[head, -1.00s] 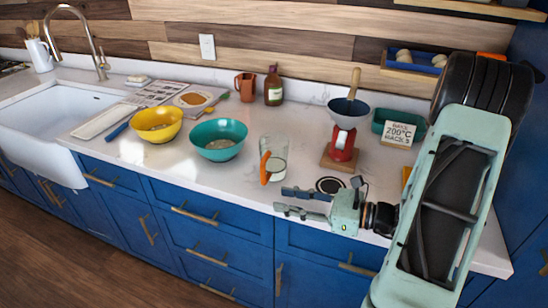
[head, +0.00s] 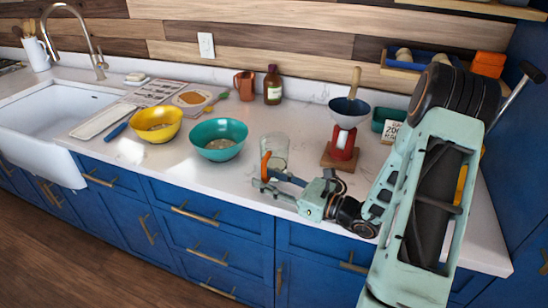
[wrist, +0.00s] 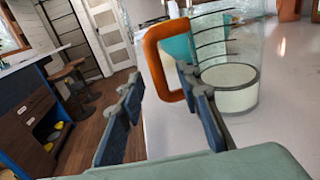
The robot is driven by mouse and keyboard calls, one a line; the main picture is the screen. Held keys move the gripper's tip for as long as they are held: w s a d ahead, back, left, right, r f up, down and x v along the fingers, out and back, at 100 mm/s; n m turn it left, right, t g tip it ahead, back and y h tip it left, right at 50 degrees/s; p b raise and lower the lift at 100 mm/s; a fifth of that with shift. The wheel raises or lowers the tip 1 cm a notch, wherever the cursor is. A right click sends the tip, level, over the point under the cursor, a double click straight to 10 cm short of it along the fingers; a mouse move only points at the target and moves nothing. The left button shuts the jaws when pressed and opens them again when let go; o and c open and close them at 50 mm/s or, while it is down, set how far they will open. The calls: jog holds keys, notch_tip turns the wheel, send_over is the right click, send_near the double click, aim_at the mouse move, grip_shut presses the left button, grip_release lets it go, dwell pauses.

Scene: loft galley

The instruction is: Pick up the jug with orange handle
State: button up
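The jug (head: 277,148) is clear, with an orange handle (head: 265,165) facing the counter's front edge. It stands upright on the counter. In the wrist view the jug (wrist: 232,50) has dark measuring lines and pale contents at the bottom. My gripper (head: 262,180) is open beside the handle, low and near the front edge. In the wrist view the handle (wrist: 151,62) shows between the two fingertips, and the right finger covers part of it. I cannot tell whether the handle is inside the grip or just beyond it, or whether anything touches.
A teal bowl (head: 218,150) and yellow bowl (head: 156,136) stand left of the jug. A red scale (head: 342,143) with a dark bowl (head: 349,109) on top stands right, close to my arm. A brown bottle (head: 273,92) and copper mug (head: 244,85) stand behind.

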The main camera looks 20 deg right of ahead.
jog(key=shift+w+a, duration=0.45)
grip_shut()
